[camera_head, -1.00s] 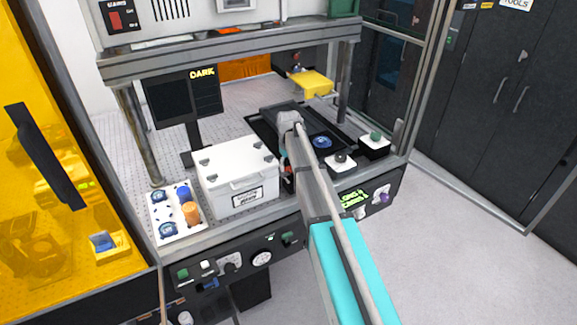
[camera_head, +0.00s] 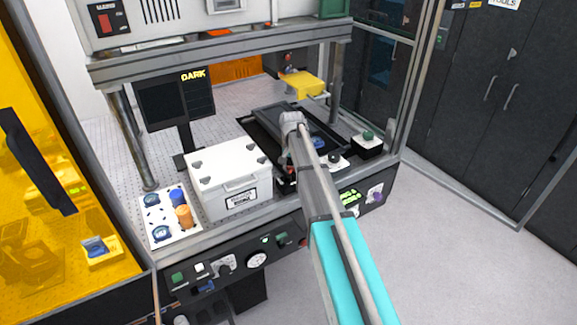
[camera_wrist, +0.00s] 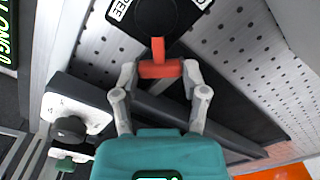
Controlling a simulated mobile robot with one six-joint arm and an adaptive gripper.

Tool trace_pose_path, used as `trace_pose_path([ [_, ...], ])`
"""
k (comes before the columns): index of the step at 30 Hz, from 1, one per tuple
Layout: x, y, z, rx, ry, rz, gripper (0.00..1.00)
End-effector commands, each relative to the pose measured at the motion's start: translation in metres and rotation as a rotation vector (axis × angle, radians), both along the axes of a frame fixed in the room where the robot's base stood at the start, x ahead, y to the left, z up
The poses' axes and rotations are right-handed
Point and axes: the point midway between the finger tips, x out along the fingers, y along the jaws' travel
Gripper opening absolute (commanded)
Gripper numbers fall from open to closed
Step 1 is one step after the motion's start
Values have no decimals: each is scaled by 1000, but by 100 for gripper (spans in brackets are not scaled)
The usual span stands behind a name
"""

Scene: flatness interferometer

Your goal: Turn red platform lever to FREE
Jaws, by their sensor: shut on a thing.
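The red platform lever (camera_wrist: 160,68) shows in the wrist view as a T-shaped handle on a round black hub. My gripper (camera_wrist: 160,77) is shut on its crossbar, with a finger at each side. In the head view my arm's end is over the right part of the bench, beside the white lidded box, and hides most of the gripper and lever.
The white box (camera_head: 232,182) and a tray of small parts (camera_head: 152,215) stand left of my arm. A monitor reading DARK (camera_head: 175,100) stands behind. A yellow block (camera_head: 303,84) is at the back right. Button boxes, one with a green knob (camera_head: 368,137), sit right of my arm.

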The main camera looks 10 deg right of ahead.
Motion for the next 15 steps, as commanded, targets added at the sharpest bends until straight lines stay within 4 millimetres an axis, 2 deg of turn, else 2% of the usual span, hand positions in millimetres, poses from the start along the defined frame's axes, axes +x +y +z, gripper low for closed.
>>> trace_pose_path([
  [15,-17,-16,0,1,0,-477,9],
])
